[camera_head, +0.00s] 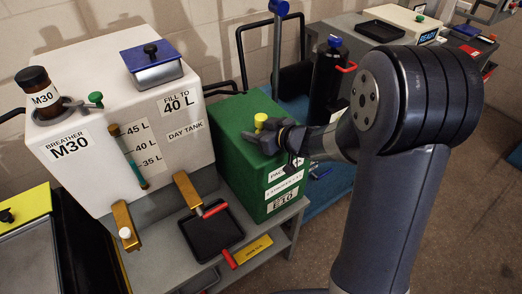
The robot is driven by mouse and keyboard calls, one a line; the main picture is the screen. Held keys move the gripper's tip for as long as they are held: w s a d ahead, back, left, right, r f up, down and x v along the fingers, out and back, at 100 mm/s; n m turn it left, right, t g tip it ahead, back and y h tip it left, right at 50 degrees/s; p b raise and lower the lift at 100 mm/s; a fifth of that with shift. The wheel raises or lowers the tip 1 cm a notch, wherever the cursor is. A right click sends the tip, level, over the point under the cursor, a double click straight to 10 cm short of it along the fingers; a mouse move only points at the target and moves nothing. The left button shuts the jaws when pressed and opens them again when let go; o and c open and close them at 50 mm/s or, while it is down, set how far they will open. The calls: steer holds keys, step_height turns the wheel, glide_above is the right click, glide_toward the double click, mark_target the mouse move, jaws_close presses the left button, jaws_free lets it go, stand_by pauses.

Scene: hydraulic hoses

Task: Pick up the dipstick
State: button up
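A yellow knob (260,121) stands up at the top of the green box (232,118); it looks like the handle of the dipstick, but no stick shows below it. My gripper (258,137) reaches in from the right, with its dark fingers at the knob's base, over the box top. The fingers overlap the knob's lower part in this view. I cannot tell whether they are closed on it or only beside it.
The white day tank (88,78) with a blue-lidded filler (150,62) and a brown breather (42,95) stands close on the left. A black tray (212,232) with red handles lies in front. A black cylinder (329,70) stands behind, and benches with equipment lie beyond.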

jaws_close()
stand_by(0.4)
